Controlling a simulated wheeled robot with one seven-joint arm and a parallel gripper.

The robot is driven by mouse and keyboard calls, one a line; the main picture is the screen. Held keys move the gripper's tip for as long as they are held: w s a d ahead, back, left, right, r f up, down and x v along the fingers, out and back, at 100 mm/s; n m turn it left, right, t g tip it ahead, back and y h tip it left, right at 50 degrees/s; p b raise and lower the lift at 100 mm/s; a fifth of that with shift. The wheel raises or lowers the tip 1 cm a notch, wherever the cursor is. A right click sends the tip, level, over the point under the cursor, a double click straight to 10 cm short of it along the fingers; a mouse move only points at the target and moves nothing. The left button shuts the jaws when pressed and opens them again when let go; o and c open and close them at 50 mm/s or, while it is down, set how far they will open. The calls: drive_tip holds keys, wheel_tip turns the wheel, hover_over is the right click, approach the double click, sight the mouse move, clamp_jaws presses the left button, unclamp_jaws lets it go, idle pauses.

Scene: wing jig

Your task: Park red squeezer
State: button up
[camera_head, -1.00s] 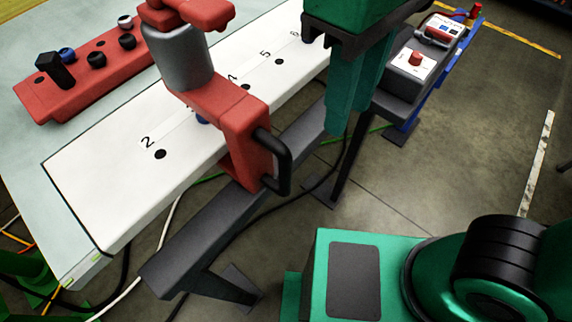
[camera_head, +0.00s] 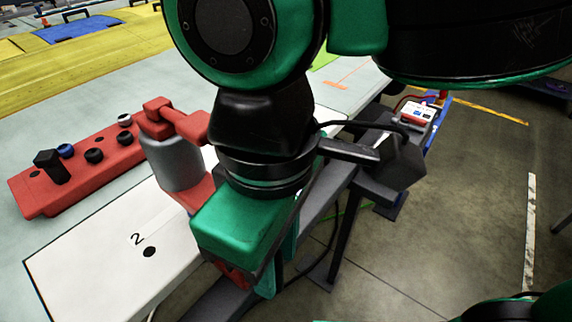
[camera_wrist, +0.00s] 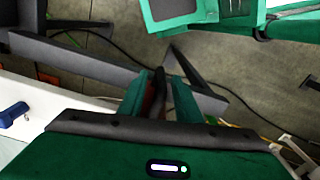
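The red squeezer (camera_head: 176,160) stands on the white numbered panel (camera_head: 85,262), with a grey cylinder and red arms. My arm hides its front part and black handle in the head view. My gripper (camera_head: 278,275) is low at the squeezer's front side. In the wrist view, the green fingers of my gripper (camera_wrist: 158,98) straddle the squeezer's black handle (camera_wrist: 158,82), with red behind it. The fingers look apart with some gap at the handle; contact is not clear.
A red block (camera_head: 80,165) with black, blue and white knobs lies left of the panel. A dark grey beam (camera_head: 215,302) runs along the panel's front. A small control box (camera_head: 418,112) stands at the right. Floor to the right is mostly clear.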

drive_tip(key=shift+f, duration=2.1)
clamp_jaws()
